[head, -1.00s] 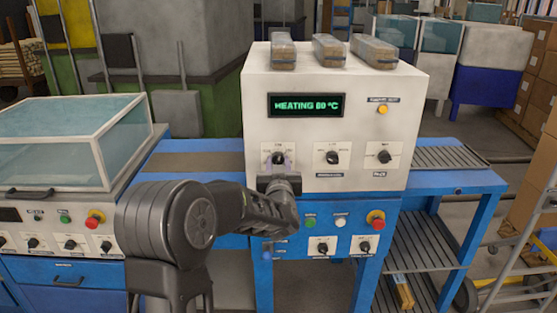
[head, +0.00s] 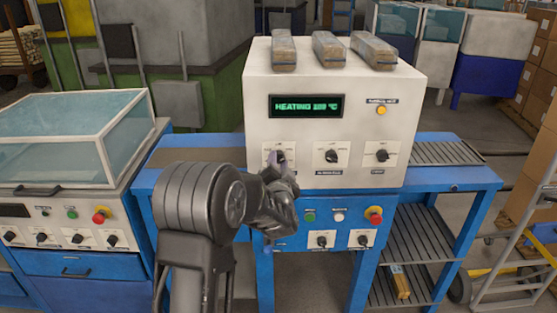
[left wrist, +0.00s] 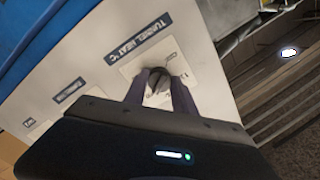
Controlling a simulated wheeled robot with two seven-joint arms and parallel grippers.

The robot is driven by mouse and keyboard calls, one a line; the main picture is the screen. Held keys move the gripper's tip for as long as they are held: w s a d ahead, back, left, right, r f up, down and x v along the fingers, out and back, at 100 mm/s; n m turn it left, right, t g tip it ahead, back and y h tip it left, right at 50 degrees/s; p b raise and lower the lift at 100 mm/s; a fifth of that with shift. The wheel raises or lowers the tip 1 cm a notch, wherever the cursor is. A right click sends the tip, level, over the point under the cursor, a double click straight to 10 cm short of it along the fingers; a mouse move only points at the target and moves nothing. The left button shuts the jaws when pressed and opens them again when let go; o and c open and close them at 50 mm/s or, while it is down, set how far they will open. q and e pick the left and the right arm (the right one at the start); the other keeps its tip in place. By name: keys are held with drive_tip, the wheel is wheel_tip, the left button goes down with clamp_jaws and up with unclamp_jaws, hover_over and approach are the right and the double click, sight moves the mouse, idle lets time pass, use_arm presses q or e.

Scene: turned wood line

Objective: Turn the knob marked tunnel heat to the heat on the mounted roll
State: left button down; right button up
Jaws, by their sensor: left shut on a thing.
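The tunnel heat knob (left wrist: 158,80) shows between my fingertips in the left wrist view, beside its label reading "TUNNEL HEAT °C" (left wrist: 140,42). My left gripper (left wrist: 160,90) is shut on this knob. In the head view my left gripper (head: 280,170) is at the leftmost upper dial plate (head: 267,148) of the white control box (head: 330,90), covering much of it. The green display (head: 306,106) reads "HEATING" and a three-digit value in °C, too blurred to read surely. I cannot make out the mounted roll or its heat marking. My right gripper is out of view.
Two more dark knobs, a middle one (head: 331,156) and a right one (head: 382,156), sit in the same row. An amber lamp (head: 381,110) is above them. A red button (head: 374,214) is on the blue panel below. Several wrapped bundles (head: 328,50) lie on top.

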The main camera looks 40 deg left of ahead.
use_arm(q)
drive_tip(key=shift+f, duration=0.1)
idle(0.4)
drive_tip(key=c, duration=1)
unclamp_jaws()
drive_tip(key=v, duration=0.7)
drive_tip(key=shift+s+d+b, duration=0.3)
drive_tip(key=shift+b, duration=0.1)
